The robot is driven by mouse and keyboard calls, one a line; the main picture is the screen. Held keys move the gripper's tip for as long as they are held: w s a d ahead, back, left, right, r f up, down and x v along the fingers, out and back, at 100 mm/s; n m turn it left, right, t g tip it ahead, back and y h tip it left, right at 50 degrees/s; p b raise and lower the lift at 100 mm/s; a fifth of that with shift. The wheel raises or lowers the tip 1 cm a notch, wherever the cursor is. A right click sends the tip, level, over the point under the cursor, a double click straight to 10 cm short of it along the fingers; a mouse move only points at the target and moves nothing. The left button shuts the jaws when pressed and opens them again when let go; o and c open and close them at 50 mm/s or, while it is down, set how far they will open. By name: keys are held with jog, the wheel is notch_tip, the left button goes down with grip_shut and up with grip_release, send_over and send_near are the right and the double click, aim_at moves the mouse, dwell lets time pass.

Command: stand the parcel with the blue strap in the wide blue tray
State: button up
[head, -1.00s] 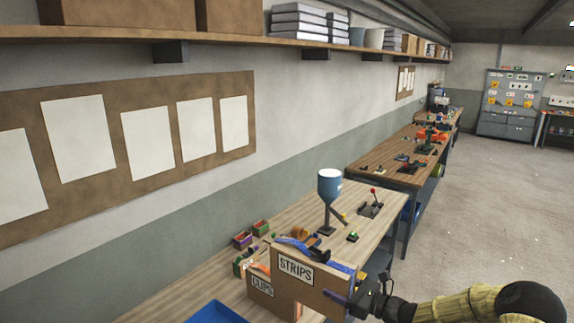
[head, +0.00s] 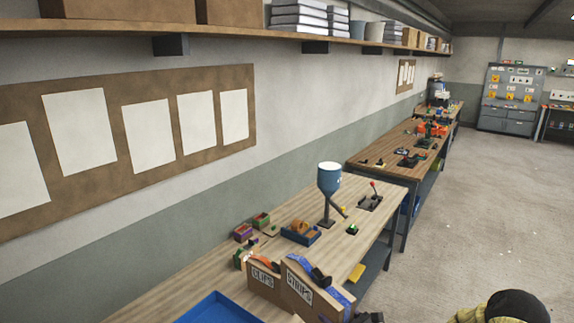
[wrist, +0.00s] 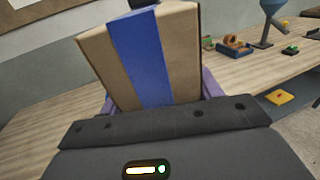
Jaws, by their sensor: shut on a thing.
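The parcel (head: 318,291) is a cardboard block with a "STRIPS" label, a blue strap and a black piece on top. In the head view it is tilted, right of the blue tray. In the wrist view the parcel (wrist: 185,50) fills the upper middle, its strap running down the near face. My gripper (wrist: 158,100) is shut on it, purple fingers at either side. In the head view only a dark part of my gripper shows at the bottom edge. The blue tray (head: 222,298) is cut off by the bottom edge. The parcel's underside is hidden.
A "CLIPS" parcel (head: 262,284) with an orange strap stands close behind the held parcel. A small blue tape holder (head: 300,236), a blue hopper (head: 330,180) and a lever (head: 371,196) stand farther along the bench (head: 190,292). A wooden shelf (head: 230,34) runs above.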

jog(key=s+d+f+m+t+h, duration=0.1)
jog(key=s+f+m+t+h, duration=0.45)
jog(key=s+f+h, duration=0.7)
notch_tip(320, 180, down, 23)
jog(key=w+m+g+y+b, duration=0.1)
jog(key=w+m+g+b, duration=0.1)
jog(key=b, duration=2)
jog(key=shift+f+y, duration=0.15)
jog(key=shift+y, duration=0.2)
jog(key=shift+d, duration=0.15)
